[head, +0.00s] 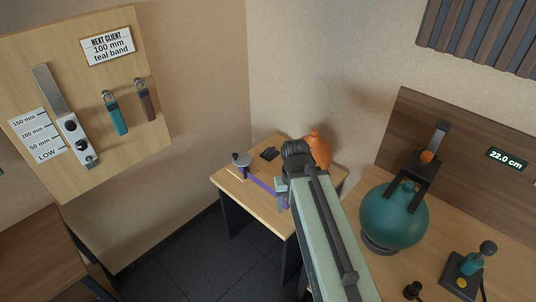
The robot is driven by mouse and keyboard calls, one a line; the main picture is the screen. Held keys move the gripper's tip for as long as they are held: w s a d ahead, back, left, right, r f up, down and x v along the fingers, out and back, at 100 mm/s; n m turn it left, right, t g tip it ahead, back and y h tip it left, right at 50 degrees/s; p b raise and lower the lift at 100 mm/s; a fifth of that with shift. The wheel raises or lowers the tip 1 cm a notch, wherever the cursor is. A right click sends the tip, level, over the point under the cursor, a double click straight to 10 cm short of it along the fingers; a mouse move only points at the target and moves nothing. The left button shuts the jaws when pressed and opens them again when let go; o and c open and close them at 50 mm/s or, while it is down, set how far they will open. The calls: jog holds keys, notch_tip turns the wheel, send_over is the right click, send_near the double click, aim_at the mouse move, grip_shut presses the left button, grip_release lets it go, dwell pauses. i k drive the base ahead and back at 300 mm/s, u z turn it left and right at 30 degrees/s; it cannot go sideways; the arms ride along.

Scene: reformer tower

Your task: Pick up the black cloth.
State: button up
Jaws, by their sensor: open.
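A small black item (269,153), which looks like the folded black cloth, lies on the small wooden table (228,184) in the corner, near its back edge. My arm reaches over this table from the lower right. My gripper (281,192) is at the arm's far end, over the right part of the table, to the right of and nearer than the black item. It is open and apart from the black item; its fingertips are small and partly hidden by the arm.
An orange vessel (318,148) stands behind my arm. A teal ball (393,217) sits on the right-hand desk.

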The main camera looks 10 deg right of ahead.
aim_at(270, 153)
jog(key=z, duration=0.05)
jog(key=k, duration=1.05)
jog(key=u, duration=0.85)
jog(key=i, duration=1.25)
jog(key=u, duration=0.3)
jog(key=i, duration=1.15)
jog(key=z, duration=0.55)
jog(key=k, duration=0.75)
jog(key=z, duration=0.25)
jog(key=i, duration=0.75)
jog(key=u, duration=0.05)
